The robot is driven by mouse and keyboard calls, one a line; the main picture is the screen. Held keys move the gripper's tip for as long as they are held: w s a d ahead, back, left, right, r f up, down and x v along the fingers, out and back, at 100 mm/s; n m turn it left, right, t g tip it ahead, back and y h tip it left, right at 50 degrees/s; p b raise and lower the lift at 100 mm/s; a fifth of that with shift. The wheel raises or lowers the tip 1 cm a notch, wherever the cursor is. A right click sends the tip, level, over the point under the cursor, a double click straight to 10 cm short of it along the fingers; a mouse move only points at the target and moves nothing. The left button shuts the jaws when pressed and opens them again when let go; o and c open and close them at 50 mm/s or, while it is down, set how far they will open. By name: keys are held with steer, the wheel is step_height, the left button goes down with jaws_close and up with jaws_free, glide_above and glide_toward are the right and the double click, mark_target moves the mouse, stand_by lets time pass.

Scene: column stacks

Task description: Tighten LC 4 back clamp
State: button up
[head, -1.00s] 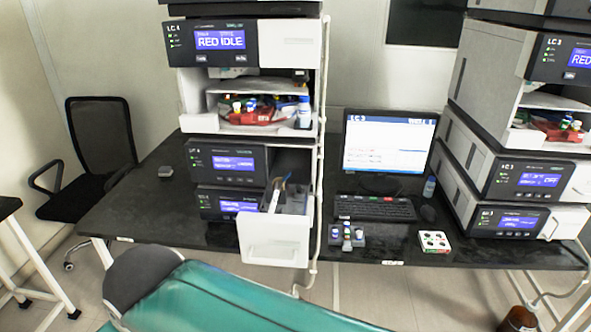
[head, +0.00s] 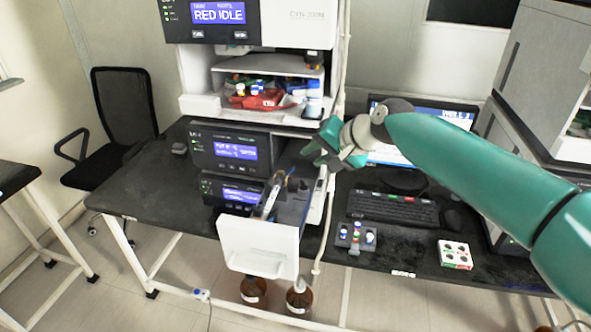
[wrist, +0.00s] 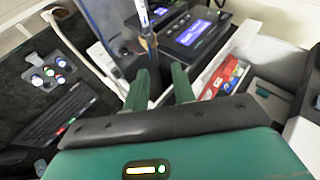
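The LC 4 stack (head: 190,152) stands on the left of the bench, with its white-fronted drawer (head: 257,243) pulled open. A slim pale column (head: 270,197) lies tilted in the drawer; it also seems to show as a pale, blue-marked rod in the wrist view (wrist: 144,15). The back clamp is too small and partly hidden to make out clearly. My gripper (head: 318,158) hangs above the right rear of the drawer, apart from the column. Its two green fingers (wrist: 161,88) are spread with nothing between them.
A white shelf with a red tray (head: 265,100) juts out above and left of my gripper. A keyboard (head: 393,208), a vial rack (head: 355,237) and a white box (head: 455,254) lie to the right. Brown bottles (head: 299,297) stand on the floor below the drawer.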

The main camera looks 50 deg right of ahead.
steer(key=s+d+f+m, duration=0.1)
steer(key=d, duration=0.2)
glide_toward(285, 176)
steer(key=w+f, duration=0.1)
steer(key=w+d+f, duration=0.1)
steer(key=w, duration=0.1)
steer(key=w+d+f, duration=0.1)
steer(key=w+f, duration=0.1)
steer(key=shift+w, duration=0.15)
steer(key=shift+d, duration=0.1)
jaws_close()
